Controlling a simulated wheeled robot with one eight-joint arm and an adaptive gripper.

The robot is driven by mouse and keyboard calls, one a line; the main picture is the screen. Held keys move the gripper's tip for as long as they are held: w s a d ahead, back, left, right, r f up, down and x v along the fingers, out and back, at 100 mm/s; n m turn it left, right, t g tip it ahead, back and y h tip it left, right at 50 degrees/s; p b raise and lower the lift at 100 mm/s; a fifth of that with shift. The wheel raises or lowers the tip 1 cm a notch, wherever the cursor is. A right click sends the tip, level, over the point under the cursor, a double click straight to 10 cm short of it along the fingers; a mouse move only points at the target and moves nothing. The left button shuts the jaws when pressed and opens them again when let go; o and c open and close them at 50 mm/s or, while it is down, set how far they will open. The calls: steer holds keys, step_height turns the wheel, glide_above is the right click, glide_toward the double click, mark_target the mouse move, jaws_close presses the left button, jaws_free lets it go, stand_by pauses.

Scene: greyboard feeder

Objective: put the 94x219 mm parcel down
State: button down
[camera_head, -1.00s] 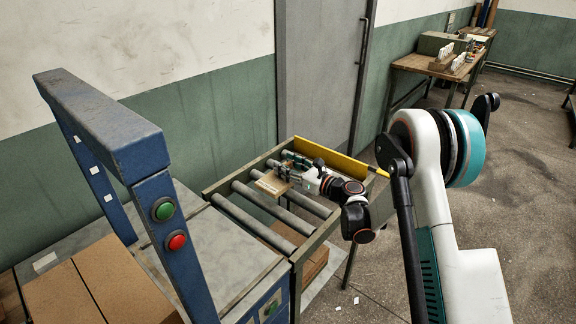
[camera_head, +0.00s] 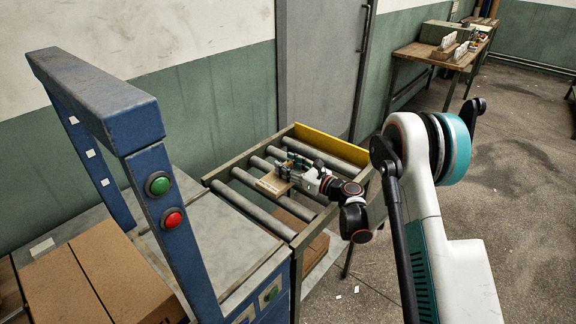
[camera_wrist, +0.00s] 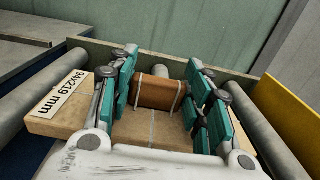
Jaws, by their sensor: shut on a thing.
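The parcel (camera_head: 273,184) is a flat tan cardboard piece over the rollers of the conveyor (camera_head: 246,208). In the wrist view the parcel (camera_wrist: 48,125) carries a white label reading "94x219 mm" at its left end. A brown block (camera_wrist: 156,93) with pale straps stands up from its middle. My gripper (camera_wrist: 158,95) has its teal finger pads on either side of this block and is shut on it. In the head view my gripper (camera_head: 293,168) is at the parcel's right side. I cannot tell whether the parcel's underside touches the rollers.
A yellow plate (camera_head: 331,145) closes the conveyor's far end. A blue frame (camera_head: 160,190) with green and red buttons stands at left, beside a brown box (camera_head: 95,280). A grey plate (camera_head: 225,240) adjoins the rollers. Bare rollers lie left of the parcel.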

steer(key=shift+f, duration=0.6)
steer(key=c, duration=0.7)
jaws_free()
steer(key=shift+c, duration=0.2)
steer(key=v, duration=1.2)
